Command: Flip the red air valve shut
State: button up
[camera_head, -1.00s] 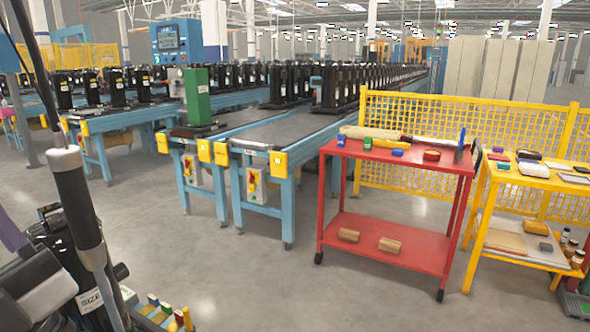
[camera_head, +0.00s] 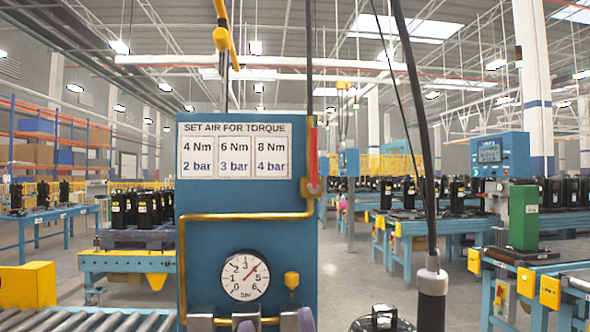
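The red air valve (camera_head: 313,160) is at the upper right edge of a blue panel (camera_head: 250,205). Its red lever stands upright, in line with the dark vertical pipe above it. A yellow pipe (camera_head: 245,216) runs left from below the valve and bends down the panel. A round white gauge (camera_head: 245,275) marked in bar sits below, its needle pointing up and right, near 4. A white sign (camera_head: 234,150) lists torque and bar values.
A dark tool with a grey collar (camera_head: 433,278) hangs on a cable right of the panel. Grey-purple pieces (camera_head: 299,319) at the panel's bottom are cut off. A roller conveyor (camera_head: 85,320) lies at lower left, blue conveyors with black units at right.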

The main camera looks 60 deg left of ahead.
aim_at(312, 187)
jog(key=i+u, duration=0.1)
jog(key=u, duration=0.65)
jog(key=i+u, duration=0.15)
jog(key=u, duration=0.65)
jog(key=i+l, duration=0.05)
jog(key=l, duration=0.05)
